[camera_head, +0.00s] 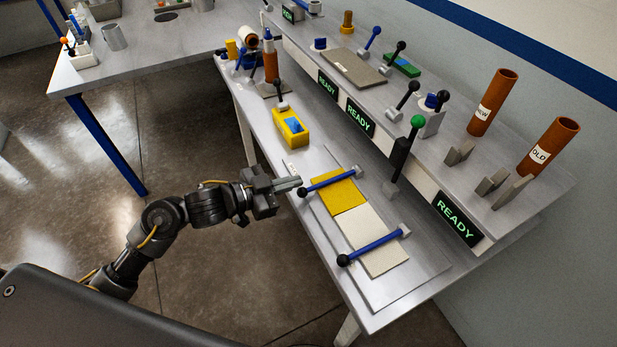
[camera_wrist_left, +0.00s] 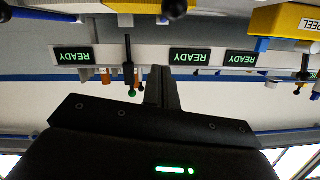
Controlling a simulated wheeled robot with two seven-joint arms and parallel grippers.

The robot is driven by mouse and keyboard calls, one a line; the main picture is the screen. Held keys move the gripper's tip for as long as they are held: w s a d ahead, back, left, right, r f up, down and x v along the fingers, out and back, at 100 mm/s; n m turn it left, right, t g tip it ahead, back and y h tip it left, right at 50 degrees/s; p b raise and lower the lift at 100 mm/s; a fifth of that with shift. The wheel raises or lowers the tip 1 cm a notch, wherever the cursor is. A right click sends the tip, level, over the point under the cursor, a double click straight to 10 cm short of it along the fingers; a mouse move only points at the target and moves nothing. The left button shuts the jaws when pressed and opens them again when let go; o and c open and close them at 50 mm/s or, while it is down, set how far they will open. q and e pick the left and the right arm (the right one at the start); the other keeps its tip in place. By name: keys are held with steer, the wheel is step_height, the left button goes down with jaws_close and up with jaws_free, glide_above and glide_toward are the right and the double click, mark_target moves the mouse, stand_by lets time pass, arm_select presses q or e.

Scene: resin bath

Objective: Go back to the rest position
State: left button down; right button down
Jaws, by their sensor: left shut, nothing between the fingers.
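My left gripper (camera_head: 287,184) is shut and empty. In the head view it hangs at the near edge of the workbench, close to the black knob of a blue bar. In the left wrist view the shut fingers (camera_wrist_left: 162,88) point toward the bench and its READY displays. My right gripper is not in view.
The bench carries a plate with a yellow sheet (camera_head: 342,196) and a cream sheet (camera_head: 363,227), crossed by two blue bars (camera_head: 372,247). A yellow box (camera_head: 291,128) sits farther back. Brown tubes (camera_head: 492,103) stand on the raised shelf. Open floor (camera_head: 220,280) lies below my arm.

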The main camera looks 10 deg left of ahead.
arm_select(q)
steer(key=shift+v, duration=1.8)
